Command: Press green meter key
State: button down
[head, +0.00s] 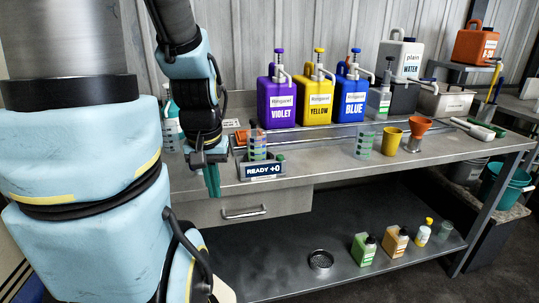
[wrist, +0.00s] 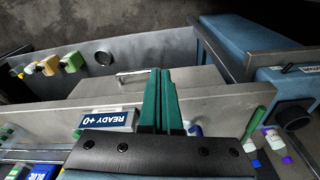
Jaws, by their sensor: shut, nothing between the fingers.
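The meter's display (head: 262,171) reads "READY +0" and sits near the front edge of the bench. It also shows in the wrist view (wrist: 105,120), left of my fingers. A small green piece, which looks like the green key (head: 281,157), is at the meter's back right in the head view. A small green spot shows left of the display in the wrist view, partly cut off by my gripper's body. My gripper (head: 213,182) is shut and empty, its teal fingers pointing down by the bench's front edge, left of the meter. The fingers are pressed together in the wrist view (wrist: 160,75).
A clear graduated cup (head: 257,147) stands behind the display. Another clear cup (head: 364,142), a yellow cup (head: 391,141) and an orange funnel (head: 418,127) stand to the right. Violet (head: 278,104), yellow (head: 318,104) and blue (head: 351,104) jugs line the back. A drawer (head: 244,208) is below.

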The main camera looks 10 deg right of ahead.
notch_tip(320, 180, up, 12)
jog(key=m+t+y+p, duration=0.4)
jog(key=m+y+p, duration=0.35)
jog(key=m, duration=0.85)
send_over(280, 157)
jog(key=d, duration=0.1)
jog(key=shift+w+d+r+p, duration=0.1)
jog(key=shift+r+p, duration=0.1)
jog(key=shift+p, duration=0.25)
jog(key=shift+f, duration=0.15)
notch_tip(280, 157, down, 9)
jog(key=b, duration=0.6)
jog(key=shift+r+b, duration=0.2)
jog(key=shift+b, duration=0.1)
jog(key=shift+f, duration=0.1)
jog(key=shift+f+b, duration=0.3)
